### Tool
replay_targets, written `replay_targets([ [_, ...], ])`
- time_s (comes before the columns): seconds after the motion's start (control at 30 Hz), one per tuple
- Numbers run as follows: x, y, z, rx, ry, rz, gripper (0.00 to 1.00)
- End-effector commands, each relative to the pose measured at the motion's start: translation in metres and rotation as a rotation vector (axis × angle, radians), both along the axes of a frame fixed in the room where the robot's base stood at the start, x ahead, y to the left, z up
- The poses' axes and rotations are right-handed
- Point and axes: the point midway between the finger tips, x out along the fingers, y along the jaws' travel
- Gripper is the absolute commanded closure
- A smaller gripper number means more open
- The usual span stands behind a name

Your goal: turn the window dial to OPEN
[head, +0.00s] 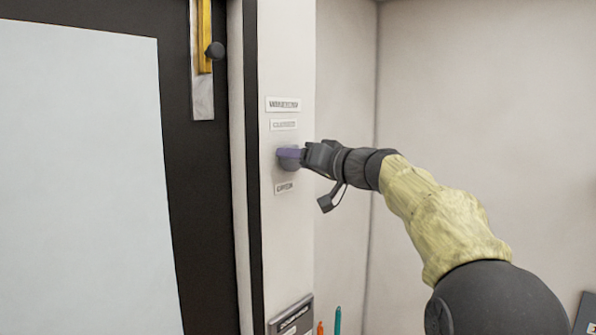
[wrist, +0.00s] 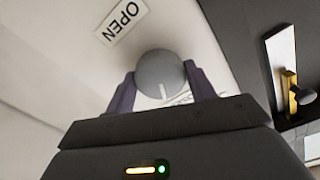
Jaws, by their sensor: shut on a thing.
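In the wrist view the dial (wrist: 160,74) is a grey disc with a white pointer line that runs toward the gripper body, away from the OPEN label. The OPEN label (wrist: 121,22) is at the upper left there; in the head view the OPEN label (head: 284,188) is below the dial. Another label (head: 284,125) is above it, too blurred to read surely. My gripper (head: 298,157) is shut on the dial; its fingers (wrist: 164,88) flank it on both sides.
A dark panel with a brass bar and black knob (head: 215,50) is left of the post. A grey box (head: 291,318) is low on the post, with an orange and a teal pen-like thing (head: 338,320) beside it. The wall to the right is bare.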

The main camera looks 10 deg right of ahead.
Motion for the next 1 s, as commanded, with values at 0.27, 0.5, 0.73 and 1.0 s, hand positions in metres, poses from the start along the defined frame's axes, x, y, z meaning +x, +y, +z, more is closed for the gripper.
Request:
replay_targets([
  [0.27, 0.0003, -0.0004, -0.002, 0.212, 0.152, 0.0, 0.68],
  [0.5, 0.0003, -0.0003, -0.0008, 0.397, 0.287, 0.0, 0.68],
  [0.73, 0.0002, -0.0018, -0.0004, 0.575, 0.415, -0.002, 0.69],
  [1.0, 0.0003, -0.0021, 0.0001, 0.783, 0.567, -0.003, 0.69],
])
